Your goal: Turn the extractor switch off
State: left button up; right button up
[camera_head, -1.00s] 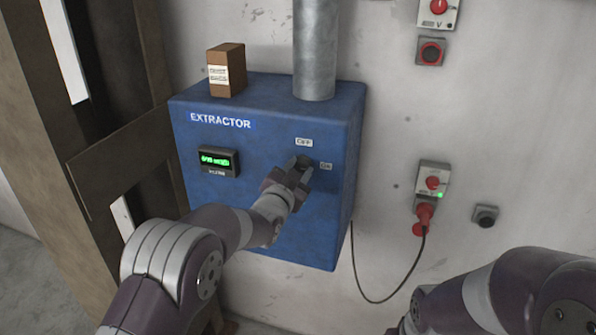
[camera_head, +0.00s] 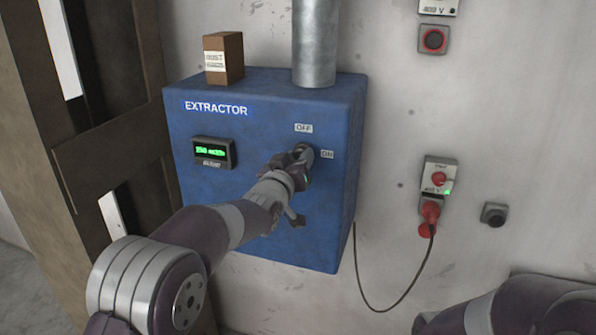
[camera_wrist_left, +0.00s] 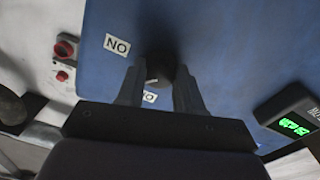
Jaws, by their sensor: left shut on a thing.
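The extractor (camera_head: 235,185) is a blue box on the wall. Its dark round switch knob (camera_head: 304,153) is on the front, below the OFF label (camera_head: 303,128) and left of the ON label (camera_head: 327,154). My left gripper (camera_head: 301,158) is shut on the knob, covering much of it. In the left wrist view, the two fingers stand on either side of the knob (camera_wrist_left: 158,68). The ON label (camera_wrist_left: 117,45) appears upside down there, and another label (camera_wrist_left: 149,97) is partly hidden. The knob's pointing direction is unclear. My right gripper is out of view.
A green-lit display (camera_head: 213,151) is on the box's left side. A small brown box (camera_head: 224,58) and a metal duct (camera_head: 315,45) are on top. A red plug and socket (camera_head: 431,210) with a hanging cable are on the wall to the right.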

pick_arm(q)
jog(key=shift+r+n+y+b, duration=0.15)
jog(key=shift+n+b, duration=1.1)
jog(key=shift+n, duration=1.1)
jog(key=shift+r+n+y+b, duration=0.15)
jog(key=shift+n+b, duration=1.05)
jog(key=shift+n, duration=1.15)
jog(key=shift+f, duration=0.1)
jog(key=o, duration=1)
jog(key=shift+o, duration=0.2)
jog(key=shift+s, duration=0.1)
jog(key=shift+f, duration=0.15)
